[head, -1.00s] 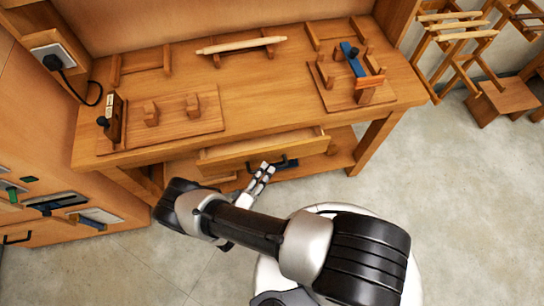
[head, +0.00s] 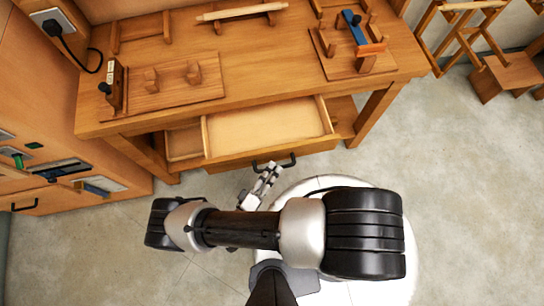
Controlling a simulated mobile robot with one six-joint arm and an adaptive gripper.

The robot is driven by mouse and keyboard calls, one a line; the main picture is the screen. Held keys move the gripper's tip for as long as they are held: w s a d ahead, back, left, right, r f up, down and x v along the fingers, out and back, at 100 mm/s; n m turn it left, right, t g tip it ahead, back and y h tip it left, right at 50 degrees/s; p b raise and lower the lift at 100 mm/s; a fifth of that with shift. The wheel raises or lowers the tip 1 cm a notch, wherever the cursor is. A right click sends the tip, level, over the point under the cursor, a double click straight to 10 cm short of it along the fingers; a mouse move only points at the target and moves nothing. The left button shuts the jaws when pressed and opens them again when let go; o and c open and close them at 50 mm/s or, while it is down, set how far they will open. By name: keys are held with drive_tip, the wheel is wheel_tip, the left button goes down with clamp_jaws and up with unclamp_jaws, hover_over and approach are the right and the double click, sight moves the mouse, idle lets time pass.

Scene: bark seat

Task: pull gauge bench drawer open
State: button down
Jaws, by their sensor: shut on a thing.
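The wooden bench (head: 250,90) has a drawer (head: 265,129) under its top. The drawer stands well out from the bench, and its pale inside shows with nothing seen in it. A dark bar handle (head: 287,160) is on the drawer front (head: 240,158). My gripper (head: 268,170) is at the left part of the handle and is shut on it. My own arm lies in front, below the drawer, and the exact finger contact is small in the head view.
On the bench top are a left board with wooden blocks (head: 168,88), a pale rod on a rack (head: 242,11) and a right fixture with a blue piece (head: 354,28). A cabinet (head: 60,165) stands at left. Wooden stools (head: 510,75) stand at right. Floor between is clear.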

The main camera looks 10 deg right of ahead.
drive_tip(key=c, duration=1.7)
unclamp_jaws()
drive_tip(key=shift+o, duration=0.2)
drive_tip(key=shift+a, duration=0.1)
drive_tip(key=v, duration=1.2)
